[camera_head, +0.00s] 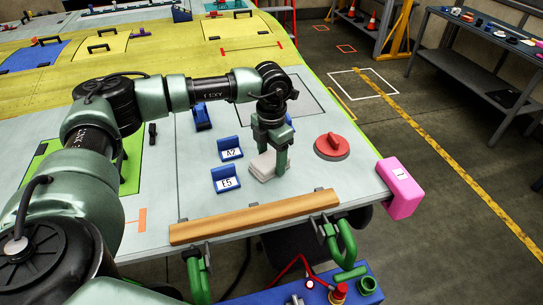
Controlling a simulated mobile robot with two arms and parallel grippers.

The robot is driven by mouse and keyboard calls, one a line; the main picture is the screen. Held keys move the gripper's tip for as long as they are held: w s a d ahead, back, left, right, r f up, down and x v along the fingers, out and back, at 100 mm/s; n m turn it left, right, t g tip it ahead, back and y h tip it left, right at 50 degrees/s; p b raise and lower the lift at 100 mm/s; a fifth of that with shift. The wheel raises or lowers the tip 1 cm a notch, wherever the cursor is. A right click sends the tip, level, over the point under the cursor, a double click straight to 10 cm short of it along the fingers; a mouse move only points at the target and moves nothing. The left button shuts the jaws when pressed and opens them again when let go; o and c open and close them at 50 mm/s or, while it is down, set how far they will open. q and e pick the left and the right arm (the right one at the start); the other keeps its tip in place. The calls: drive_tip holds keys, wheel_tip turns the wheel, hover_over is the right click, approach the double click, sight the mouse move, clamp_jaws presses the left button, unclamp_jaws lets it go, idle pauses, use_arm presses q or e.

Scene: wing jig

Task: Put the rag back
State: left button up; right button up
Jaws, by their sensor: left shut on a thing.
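My left gripper (270,158) points down over the right part of the grey work surface (190,185). It is shut on a pale folded rag (262,167), which shows between and beside the fingers. The rag is at or just above the surface; I cannot tell if it touches. Blue holders labelled A2 (230,153) and E5 (226,183) stand just left of the rag. My right gripper is not in view.
A red round disc with a handle (331,147) lies right of the gripper. A wooden strip (255,216) runs along the front edge, and a pink block (399,188) caps the right corner. A blue cart (310,287) with small items stands below. A shelf bench (480,50) stands at the far right.

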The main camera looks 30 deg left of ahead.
sight(272, 159)
use_arm(q)
drive_tip(key=o, duration=0.9)
drive_tip(key=shift+f, duration=0.15)
drive_tip(key=o, duration=0.4)
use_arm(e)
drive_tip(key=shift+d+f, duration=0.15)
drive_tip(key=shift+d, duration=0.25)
use_arm(q)
drive_tip(key=shift+r+b, duration=2.4)
drive_tip(key=shift+r, duration=3.85)
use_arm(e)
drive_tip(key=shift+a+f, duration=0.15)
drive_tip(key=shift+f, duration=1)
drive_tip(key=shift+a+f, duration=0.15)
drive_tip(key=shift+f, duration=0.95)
